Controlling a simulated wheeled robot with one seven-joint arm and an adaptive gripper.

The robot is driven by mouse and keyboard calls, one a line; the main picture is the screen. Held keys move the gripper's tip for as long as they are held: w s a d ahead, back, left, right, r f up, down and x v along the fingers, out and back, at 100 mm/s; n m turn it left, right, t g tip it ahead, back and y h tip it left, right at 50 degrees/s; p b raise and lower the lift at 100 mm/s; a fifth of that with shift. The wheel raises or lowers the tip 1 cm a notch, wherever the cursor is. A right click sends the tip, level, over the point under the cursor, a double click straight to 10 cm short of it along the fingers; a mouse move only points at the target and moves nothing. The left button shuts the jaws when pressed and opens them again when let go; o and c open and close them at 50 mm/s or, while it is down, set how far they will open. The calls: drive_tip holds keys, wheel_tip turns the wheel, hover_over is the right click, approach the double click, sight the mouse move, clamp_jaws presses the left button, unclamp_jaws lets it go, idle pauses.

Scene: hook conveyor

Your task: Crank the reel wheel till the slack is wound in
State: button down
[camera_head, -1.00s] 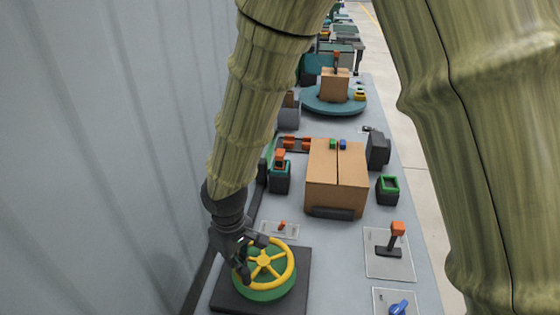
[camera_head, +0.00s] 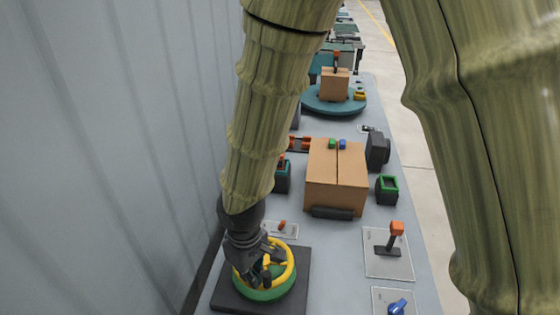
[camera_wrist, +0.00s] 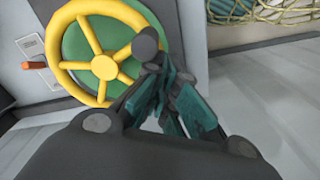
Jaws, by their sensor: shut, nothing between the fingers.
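The yellow reel wheel (camera_head: 291,262) sits on a green drum (camera_head: 268,295) on a dark square base (camera_head: 303,265). The wheel also shows in the wrist view with its spokes and hub (camera_wrist: 104,67). A dark round knob (camera_wrist: 146,42) shows at the wheel's right rim in that view. My gripper (camera_head: 266,278) is over the wheel and covers part of its rim and spokes. In the wrist view my gripper's teal fingers (camera_wrist: 160,72) are together, close beside the knob. I cannot tell whether they touch it.
A small orange switch (camera_head: 282,225) is just behind the wheel. A cardboard box (camera_head: 336,180) stands farther back. An orange-topped lever (camera_head: 397,230) and a blue knob (camera_head: 398,306) are to the right. A grey wall (camera_head: 120,150) runs close along the left.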

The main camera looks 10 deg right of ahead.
sight(266, 274)
drive_tip(key=shift+s+d+p, duration=0.15)
drive_tip(key=shift+s+d, duration=0.1)
drive_tip(key=shift+d, duration=0.65)
drive_tip(key=shift+s+d+p, duration=0.15)
drive_tip(key=shift+s+d, duration=0.05)
drive_tip(key=shift+d, duration=0.65)
drive_tip(key=shift+w+d+p, duration=0.25)
drive_tip(key=shift+d, duration=0.65)
drive_tip(key=shift+w+d+p, duration=0.2)
drive_tip(key=shift+d, duration=0.65)
